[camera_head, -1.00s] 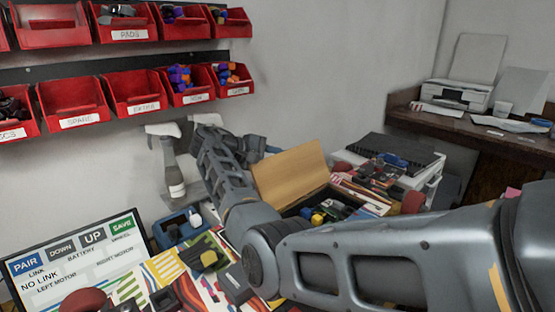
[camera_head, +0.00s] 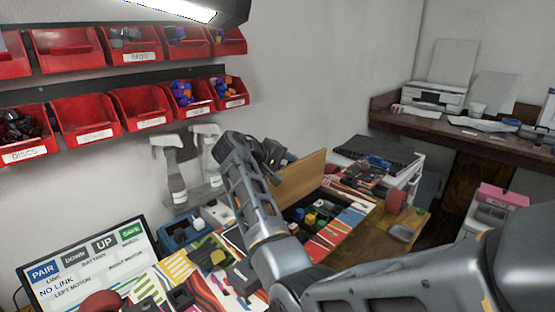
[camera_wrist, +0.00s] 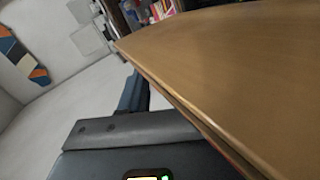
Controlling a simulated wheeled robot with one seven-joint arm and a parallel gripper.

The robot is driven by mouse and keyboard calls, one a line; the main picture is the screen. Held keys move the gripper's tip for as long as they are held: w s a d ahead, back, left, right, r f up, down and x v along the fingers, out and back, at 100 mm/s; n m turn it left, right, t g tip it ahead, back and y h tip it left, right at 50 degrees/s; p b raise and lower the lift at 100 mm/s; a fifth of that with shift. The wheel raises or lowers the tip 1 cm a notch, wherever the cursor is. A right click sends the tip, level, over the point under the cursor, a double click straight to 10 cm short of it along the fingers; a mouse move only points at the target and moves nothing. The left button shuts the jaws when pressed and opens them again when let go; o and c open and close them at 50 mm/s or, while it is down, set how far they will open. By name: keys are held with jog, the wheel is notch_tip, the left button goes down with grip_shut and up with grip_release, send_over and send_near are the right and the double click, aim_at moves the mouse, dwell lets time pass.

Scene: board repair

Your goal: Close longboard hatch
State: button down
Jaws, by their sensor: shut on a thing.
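The longboard hatch (camera_head: 303,178) is a flat wooden lid standing raised and tilted behind an open compartment in the longboard (camera_head: 350,219). Several small coloured parts (camera_head: 310,218) lie in that compartment. My gripper (camera_head: 268,156) is at the hatch's upper left edge, and my arm covers the hatch's left side. In the wrist view the hatch (camera_wrist: 235,70) fills the right side, with its edge running close along a dark finger (camera_wrist: 135,92). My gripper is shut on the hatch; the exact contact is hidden.
Two spray bottles (camera_head: 172,172) stand behind my gripper against the wall. Red bins (camera_head: 143,108) hang above at left, and a lamp (camera_head: 185,10) hangs over them. A control screen (camera_head: 90,265) stands front left. A printer (camera_head: 434,95) sits on the far shelf. Floor at right looks open.

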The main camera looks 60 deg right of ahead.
jog(key=s+a+f+m+t+h+b, duration=0.1)
jog(key=s+f+m+t+b, duration=0.1)
jog(key=s+m+t+b, duration=0.1)
jog(key=s+a+f+m+t+h+b, duration=0.1)
jog(key=s+a+f+m+t+b, duration=0.1)
jog(key=s+m+b, duration=0.2)
jog(key=s+b, duration=0.1)
jog(key=s, duration=0.2)
jog(key=shift+s+f+t+b, duration=0.25)
jog(key=shift+s+t+b, duration=0.05)
jog(key=shift+s+t, duration=0.1)
dwell(0.3)
jog(key=c, duration=0.8)
grip_release()
jog(key=shift+d, duration=0.1)
jog(key=w+v, duration=0.1)
jog(key=v, duration=0.6)
jog(key=shift+s+a, duration=0.45)
jog(key=shift+s, duration=0.05)
